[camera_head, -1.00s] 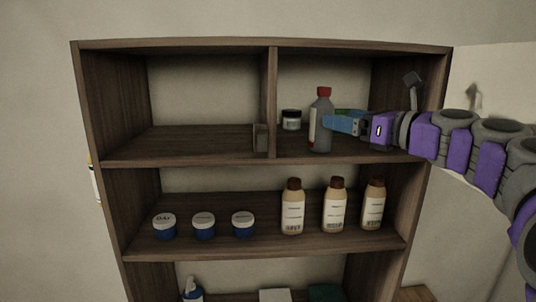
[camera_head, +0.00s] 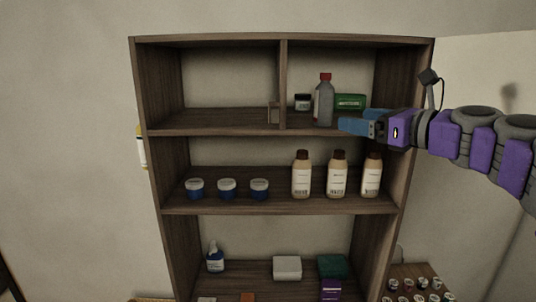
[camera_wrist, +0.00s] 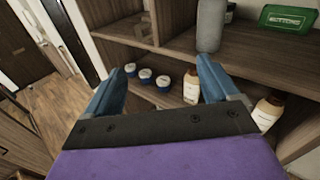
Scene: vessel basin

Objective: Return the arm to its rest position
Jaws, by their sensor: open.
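My gripper (camera_head: 345,125) is at the end of my purple and grey arm, which reaches in from the right. It is in front of the shelf unit (camera_head: 283,40), near the board of the top right compartment. In the wrist view its two blue fingers (camera_wrist: 158,85) are spread wide with nothing between them. A grey bottle with a red cap (camera_head: 324,103) stands upright in the top right compartment, apart from the fingers. Its lower part also shows in the wrist view (camera_wrist: 210,28).
A dark jar (camera_head: 303,102) and a green box (camera_head: 350,102) flank the grey bottle. The middle shelf holds blue jars (camera_head: 227,189) and tan bottles (camera_head: 337,176). Small items stand below, with a stand of capped items (camera_head: 420,285) at lower right. The top left compartment looks mostly bare.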

